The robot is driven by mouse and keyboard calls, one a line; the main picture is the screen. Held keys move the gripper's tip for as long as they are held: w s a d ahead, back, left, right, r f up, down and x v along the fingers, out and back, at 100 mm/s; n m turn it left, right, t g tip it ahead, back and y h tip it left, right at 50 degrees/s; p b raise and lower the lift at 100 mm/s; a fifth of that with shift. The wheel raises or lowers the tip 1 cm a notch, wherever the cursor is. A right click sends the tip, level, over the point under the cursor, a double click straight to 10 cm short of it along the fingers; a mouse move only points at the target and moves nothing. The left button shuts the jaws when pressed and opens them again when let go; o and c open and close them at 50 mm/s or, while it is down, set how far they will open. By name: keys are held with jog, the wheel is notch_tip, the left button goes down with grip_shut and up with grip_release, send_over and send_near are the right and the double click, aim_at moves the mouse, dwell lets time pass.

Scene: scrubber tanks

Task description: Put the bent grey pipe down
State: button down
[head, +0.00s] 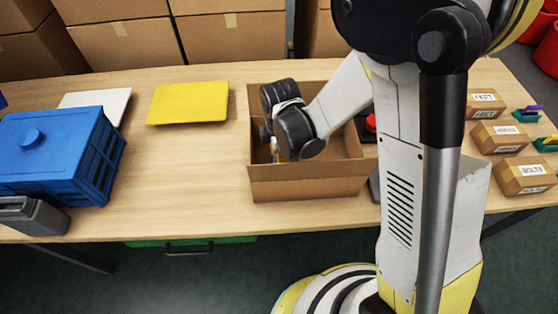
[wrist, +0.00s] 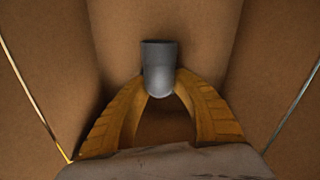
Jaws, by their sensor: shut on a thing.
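The bent grey pipe (wrist: 158,56) is between the yellow fingertips of my gripper (wrist: 160,84) in the wrist view. The fingers are shut on it, and its upper end sticks out beyond them. Brown cardboard walls and a cardboard floor surround the pipe and fingers. In the head view my gripper (head: 279,154) reaches down into the open cardboard box (head: 310,185) on the table. The pipe cannot be made out there, as my wrist and the box wall hide it. I cannot tell whether the pipe touches the box floor.
On the wooden table (head: 190,160), a blue crate (head: 50,150), a white panel (head: 97,102) and a yellow panel (head: 187,102) lie left of the box. Small labelled boxes (head: 522,174) stand at the right. A red item (head: 371,122) shows beside my arm.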

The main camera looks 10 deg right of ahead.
jog(key=shift+r, duration=0.1)
jog(key=c, duration=1.1)
grip_release()
jog(key=r+p, duration=0.2)
jog(key=r, duration=0.2)
jog(key=r+p, duration=0.1)
jog(key=r, duration=0.3)
jog(key=r+p, duration=0.2)
jog(key=r, duration=0.2)
jog(key=shift+s+p, duration=0.3)
jog(key=shift+s, duration=0.1)
jog(key=shift+s+d+r+m+t, duration=1.1)
jog(key=shift+s+d+r+m, duration=0.6)
jog(key=shift+d+r+m, duration=1.25)
jog(key=shift+s+d+r+m+t, duration=1.1)
jog(key=shift+s+d+r+m, duration=1)
jog(key=shift+m, duration=1.6)
jog(key=shift+s+d+r+m+t, duration=1.2)
jog(key=shift+d+r+m, duration=0.7)
jog(key=shift+r+m, duration=1.35)
